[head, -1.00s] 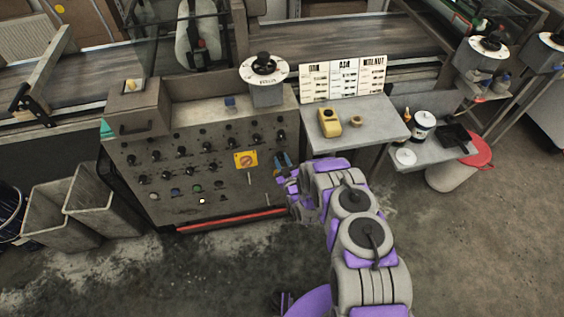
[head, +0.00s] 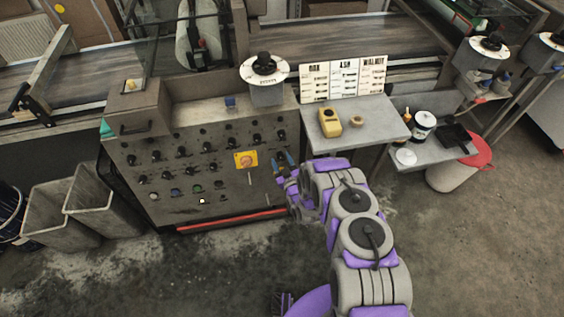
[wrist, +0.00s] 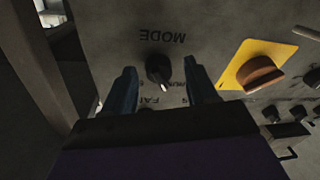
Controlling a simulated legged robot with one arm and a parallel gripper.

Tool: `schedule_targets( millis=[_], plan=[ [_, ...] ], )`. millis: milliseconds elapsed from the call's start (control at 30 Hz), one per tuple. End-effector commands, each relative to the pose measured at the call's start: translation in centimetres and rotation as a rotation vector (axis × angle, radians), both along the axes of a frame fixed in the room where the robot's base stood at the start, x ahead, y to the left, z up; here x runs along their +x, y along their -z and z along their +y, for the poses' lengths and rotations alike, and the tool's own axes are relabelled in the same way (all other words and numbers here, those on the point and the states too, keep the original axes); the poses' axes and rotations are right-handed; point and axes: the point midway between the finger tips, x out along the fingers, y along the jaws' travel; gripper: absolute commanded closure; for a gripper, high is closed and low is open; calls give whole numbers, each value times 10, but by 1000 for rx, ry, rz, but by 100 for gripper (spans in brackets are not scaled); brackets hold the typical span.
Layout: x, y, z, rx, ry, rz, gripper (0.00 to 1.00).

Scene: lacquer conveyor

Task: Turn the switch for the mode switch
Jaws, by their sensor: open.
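The mode switch (wrist: 158,70) is a small dark round knob with a light pointer mark, below the word MODE, which reads upside down in the wrist view. My gripper (wrist: 160,66) is open, with one blue finger on each side of the knob. A gap shows between the knob and each finger; I cannot tell how deep the fingers reach around it. In the head view my gripper (head: 283,158) is at the right part of the control panel (head: 225,180) and hides the mode switch. Lettering under the knob is partly covered by the gripper.
A yellow plate with an orange rotary switch (wrist: 262,73) is beside the mode switch; it also shows in the head view (head: 246,160). Several black knobs and levers are nearby on the panel. A grey side table (head: 375,122) stands to the right. Grey bins (head: 105,205) stand left.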

Motion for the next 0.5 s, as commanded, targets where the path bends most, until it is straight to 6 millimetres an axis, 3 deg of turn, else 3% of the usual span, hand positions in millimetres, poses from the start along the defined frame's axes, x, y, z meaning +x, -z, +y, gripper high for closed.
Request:
schedule_targets(
  millis=[267, 500],
  plan=[
    [-18, 0, -8, -1, 0, 4, 43],
    [-65, -1, -28, 0, 1, 8, 43]
  ],
)
